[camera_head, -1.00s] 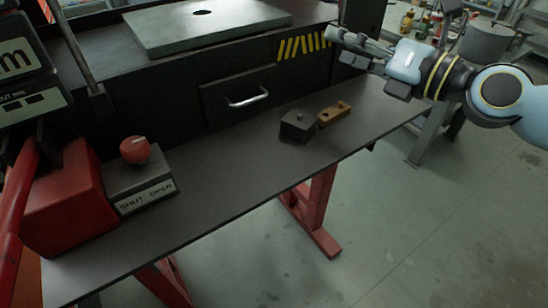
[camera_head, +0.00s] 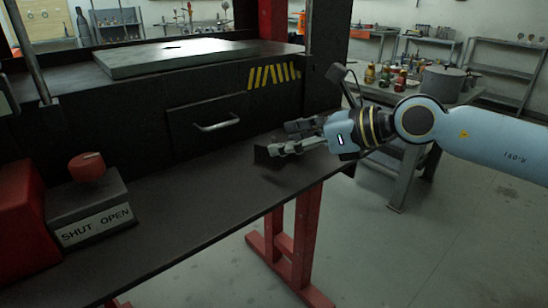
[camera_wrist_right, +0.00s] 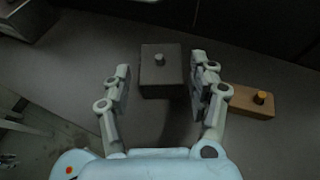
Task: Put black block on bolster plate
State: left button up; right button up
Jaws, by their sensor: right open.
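The black block (camera_head: 266,155) stands on the dark bench ledge and is partly hidden by my right gripper in the head view. In the right wrist view the black block (camera_wrist_right: 161,75) has a small grey knob on top and lies just ahead of the open fingers, roughly between their tips. My right gripper (camera_head: 284,138) is open and empty; its two fingers also show in the wrist view (camera_wrist_right: 160,80). My left gripper is out of view.
A wooden block (camera_wrist_right: 252,101) with an orange peg sits just right of the right finger in the wrist view. A drawer with a handle (camera_head: 216,125) is below the plate. A red-knobbed shut/open box (camera_head: 92,205) stands at the ledge's left. The middle ledge is clear.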

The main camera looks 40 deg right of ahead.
aim_at(276, 141)
jog(key=x, duration=0.4)
jog(key=shift+r, duration=0.1)
grip_shut()
